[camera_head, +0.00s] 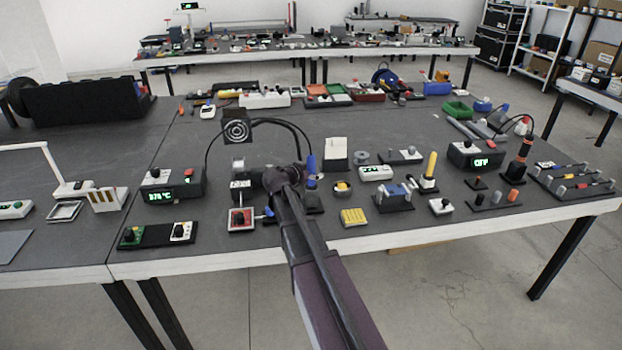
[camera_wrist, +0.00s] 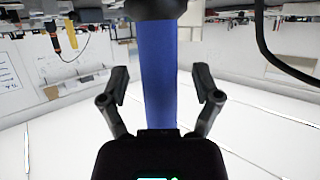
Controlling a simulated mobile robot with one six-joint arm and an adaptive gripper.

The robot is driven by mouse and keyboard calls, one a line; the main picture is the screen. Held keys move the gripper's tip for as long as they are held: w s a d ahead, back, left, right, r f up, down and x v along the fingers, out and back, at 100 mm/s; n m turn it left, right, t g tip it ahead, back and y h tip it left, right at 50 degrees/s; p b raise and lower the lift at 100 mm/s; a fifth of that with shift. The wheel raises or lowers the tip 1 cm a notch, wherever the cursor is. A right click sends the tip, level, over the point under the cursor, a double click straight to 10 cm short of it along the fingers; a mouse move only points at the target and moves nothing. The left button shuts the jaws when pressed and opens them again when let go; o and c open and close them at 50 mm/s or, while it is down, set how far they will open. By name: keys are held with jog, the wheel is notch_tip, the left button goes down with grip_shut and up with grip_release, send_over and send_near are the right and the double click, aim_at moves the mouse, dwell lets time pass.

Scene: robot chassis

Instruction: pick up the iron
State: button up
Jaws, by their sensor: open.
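A soldering iron with a blue handle (camera_head: 311,164) stands upright near the front middle of the bench, just right of the end of my arm. In the wrist view the blue handle (camera_wrist: 159,75) runs between my two fingers, with a dark part at its top end. My gripper (camera_wrist: 161,84) is open; a gap shows between each finger and the handle. In the head view my arm hides most of the gripper. The lower part of the iron is hard to make out there.
A soldering station (camera_head: 174,187) with a green display stands to the left, and a black cable arches from there towards the iron. A red-framed box (camera_head: 241,219) and a yellow block (camera_head: 354,217) sit nearby. A second station (camera_head: 475,156) stands right.

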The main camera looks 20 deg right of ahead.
aim_at(312, 155)
grip_shut()
jog(key=shift+r, duration=0.15)
dwell(0.4)
notch_tip(312, 155, up, 10)
jog(key=p, duration=1)
dwell(0.7)
dwell(0.4)
